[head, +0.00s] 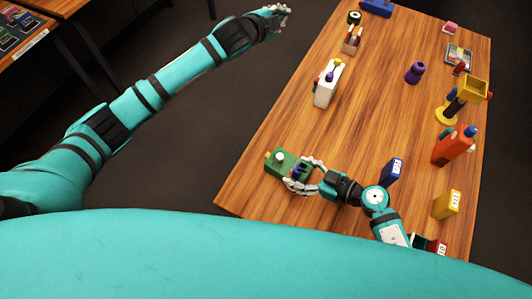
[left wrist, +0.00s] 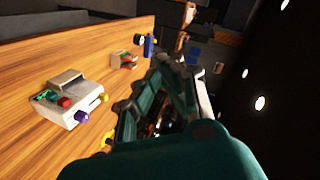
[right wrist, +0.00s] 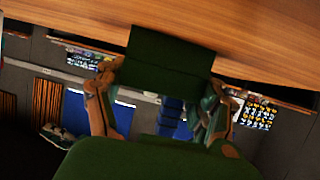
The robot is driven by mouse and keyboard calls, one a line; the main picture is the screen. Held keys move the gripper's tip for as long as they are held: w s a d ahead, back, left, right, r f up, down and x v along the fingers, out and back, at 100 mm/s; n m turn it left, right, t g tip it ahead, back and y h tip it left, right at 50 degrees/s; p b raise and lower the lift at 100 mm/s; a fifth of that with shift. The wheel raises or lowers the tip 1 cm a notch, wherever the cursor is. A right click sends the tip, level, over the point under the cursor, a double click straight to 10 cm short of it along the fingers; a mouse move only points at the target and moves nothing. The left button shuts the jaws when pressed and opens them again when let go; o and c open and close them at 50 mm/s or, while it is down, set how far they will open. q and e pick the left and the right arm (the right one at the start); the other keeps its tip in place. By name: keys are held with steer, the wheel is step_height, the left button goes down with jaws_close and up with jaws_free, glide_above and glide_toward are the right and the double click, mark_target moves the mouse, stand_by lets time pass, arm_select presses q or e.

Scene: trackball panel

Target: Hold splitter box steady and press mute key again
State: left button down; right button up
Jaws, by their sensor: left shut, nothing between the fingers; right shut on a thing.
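A green box (head: 273,166) with a white round top part and a small yellow piece lies at the near left of the table. My right gripper (head: 302,174) is shut on its right side. In the right wrist view, the green box (right wrist: 172,52) sits between the fingers. A white box (head: 323,93) with purple, yellow and red knobs stands farther back; the left wrist view shows it (left wrist: 70,112) too. I cannot tell which part is the mute key. My left gripper (head: 281,10) is shut and empty, raised beyond the table's left edge, apart from both boxes.
The wooden table (head: 375,125) is clear in its middle.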

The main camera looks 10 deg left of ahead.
mark_target(257, 152)
arm_select(q)
steer(key=s+a+f+m+t+h, duration=0.1)
steer(key=s+a+f+m+h, duration=0.1)
steer(key=a+f+m+h, duration=0.35)
steer(key=s+a+f+m+g, duration=0.2)
steer(key=s+f+m+g, duration=0.3)
steer(key=s+f+m, duration=0.2)
steer(key=s+a+f+m+g+h, duration=0.1)
steer(key=s+a+f+m+g, duration=0.2)
steer(key=s+f, duration=0.9)
steer(key=f+m+g, duration=0.1)
steer(key=m+g, duration=0.1)
steer(key=m, duration=0.2)
steer(key=shift+s+a+f+g, duration=0.15)
steer(key=shift+a+g, duration=0.1)
steer(key=shift+g, duration=0.15)
steer(key=shift+h, duration=0.25)
steer(key=shift+s+d, duration=0.6)
steer(key=shift+d, duration=0.75)
steer(key=shift+s+d, duration=0.6)
steer(key=shift+d, duration=0.75)
steer(key=shift+s+d, duration=0.6)
steer(key=shift+d, duration=0.75)
steer(key=shift+d, duration=0.1)
steer(key=shift+s+d, duration=0.2)
steer(key=shift+d, duration=0.1)
